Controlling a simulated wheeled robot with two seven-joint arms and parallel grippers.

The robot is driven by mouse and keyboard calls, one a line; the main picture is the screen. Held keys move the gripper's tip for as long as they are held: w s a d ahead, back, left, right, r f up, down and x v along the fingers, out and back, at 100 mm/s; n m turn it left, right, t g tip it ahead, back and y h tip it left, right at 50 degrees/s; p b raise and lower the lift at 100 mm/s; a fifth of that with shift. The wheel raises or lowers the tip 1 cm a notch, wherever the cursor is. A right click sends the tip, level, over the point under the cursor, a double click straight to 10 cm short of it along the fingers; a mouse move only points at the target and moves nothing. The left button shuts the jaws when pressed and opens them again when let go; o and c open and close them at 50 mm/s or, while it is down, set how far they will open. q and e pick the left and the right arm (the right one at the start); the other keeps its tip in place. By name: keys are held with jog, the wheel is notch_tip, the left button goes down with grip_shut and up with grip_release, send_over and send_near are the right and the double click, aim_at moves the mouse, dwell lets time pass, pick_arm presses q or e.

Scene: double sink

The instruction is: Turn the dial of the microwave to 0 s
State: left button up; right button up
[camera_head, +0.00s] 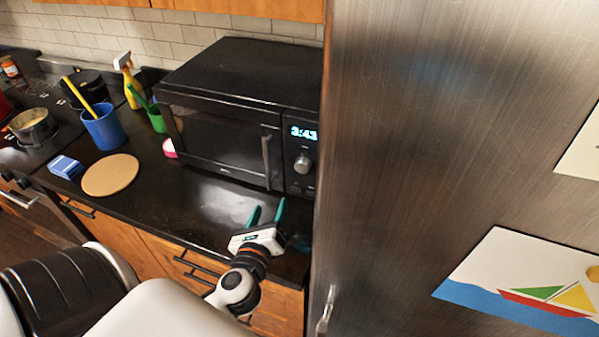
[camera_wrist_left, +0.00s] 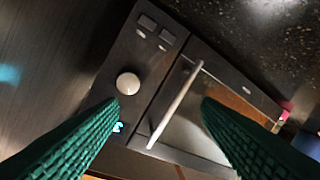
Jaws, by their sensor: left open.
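A black microwave (camera_head: 235,75) stands on the dark counter against the tiled wall, with its door shut. Its silver dial (camera_head: 302,163) is on the right-hand panel, below a lit display (camera_head: 303,133) that seems to read 3:43. My left gripper (camera_head: 267,212) is open and empty, in front of and below the panel, apart from the dial. In the left wrist view the dial (camera_wrist_left: 127,83) shows between my green fingers, nearer the left one, with the door handle (camera_wrist_left: 175,104) beside it. The display there is mostly hidden by a finger. My right gripper is not in view.
A large steel fridge (camera_head: 400,150) stands close to the microwave's right side. A blue cup (camera_head: 104,130), a round board (camera_head: 110,175), a blue-and-white box (camera_head: 65,167) and a spray bottle (camera_head: 128,80) are to the left. The counter before the microwave (camera_head: 205,200) is clear.

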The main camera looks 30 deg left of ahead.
aim_at(301, 169)
pick_arm(q)
jog(key=w+m+p, duration=0.1)
jog(key=w+m, duration=0.1)
jog(key=w, duration=0.2)
jog(key=w+m+t+h+p, duration=0.1)
jog(key=w+m, duration=0.2)
jog(key=w+r+m+t+h+p, duration=0.1)
jog(key=w+m, duration=0.2)
jog(key=w, duration=0.1)
jog(key=shift+w+a+p, duration=0.3)
jog(key=shift+p, duration=0.1)
jog(key=shift+w+a, duration=0.15)
jog(key=shift+w, duration=0.5)
jog(key=shift+c, duration=0.6)
jog(key=c, duration=0.9)
